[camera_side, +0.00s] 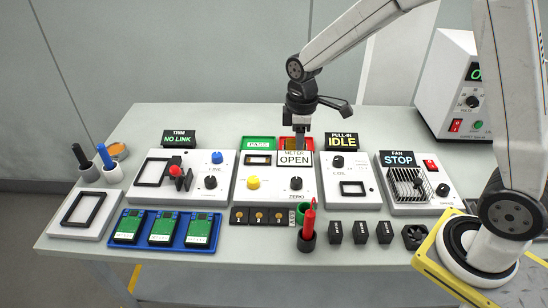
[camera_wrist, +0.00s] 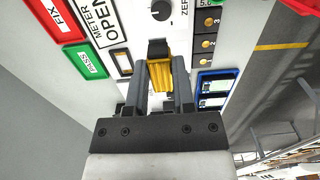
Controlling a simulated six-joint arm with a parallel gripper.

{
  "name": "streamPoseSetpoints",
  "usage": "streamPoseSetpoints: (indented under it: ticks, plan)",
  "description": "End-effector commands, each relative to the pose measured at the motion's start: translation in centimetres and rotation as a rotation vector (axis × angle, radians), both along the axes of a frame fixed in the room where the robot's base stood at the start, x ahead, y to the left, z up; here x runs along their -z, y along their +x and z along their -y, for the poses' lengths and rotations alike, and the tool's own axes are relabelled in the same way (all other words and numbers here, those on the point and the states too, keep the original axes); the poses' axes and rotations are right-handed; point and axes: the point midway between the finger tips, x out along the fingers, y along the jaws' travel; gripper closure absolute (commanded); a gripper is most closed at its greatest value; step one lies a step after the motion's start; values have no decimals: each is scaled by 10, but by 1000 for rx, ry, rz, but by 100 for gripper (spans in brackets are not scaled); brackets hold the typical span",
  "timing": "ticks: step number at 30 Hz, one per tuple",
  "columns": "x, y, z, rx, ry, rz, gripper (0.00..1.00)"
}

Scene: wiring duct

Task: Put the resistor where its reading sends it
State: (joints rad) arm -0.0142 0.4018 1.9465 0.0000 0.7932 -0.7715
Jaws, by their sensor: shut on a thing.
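My gripper (camera_wrist: 160,68) is shut on the resistor (camera_wrist: 161,76), a yellow-gold block with a dark end, in the wrist view. The sign reads OPEN. A dark-framed slot (camera_side: 258,160) is on the meter panel (camera_side: 243,194). Behind the panel are a green PASS tray (camera_side: 258,138) and a red FIX tray (camera_wrist: 62,16). I cannot tell whether the resistor touches anything.
A yellow button (camera_side: 253,182) and a ZERO knob (camera_side: 295,183) are on the panel. A TRIM unit (camera_side: 150,192) stands left, PULL-IN (camera_side: 350,205) and FAN (camera_side: 400,207) units right. A blue tray (camera_side: 195,244), numbered dark blocks (camera_side: 258,217) and red-handled tool (camera_side: 308,225) line the front.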

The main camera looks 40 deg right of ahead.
Motion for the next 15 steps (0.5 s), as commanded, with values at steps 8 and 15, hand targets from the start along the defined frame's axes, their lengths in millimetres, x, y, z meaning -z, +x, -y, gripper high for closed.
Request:
streamPoseSetpoints:
  ticks: [8,15]
  plan:
    - [0,0,0,0,0,0,100]
    - [3,2,17,4,0,0,100]
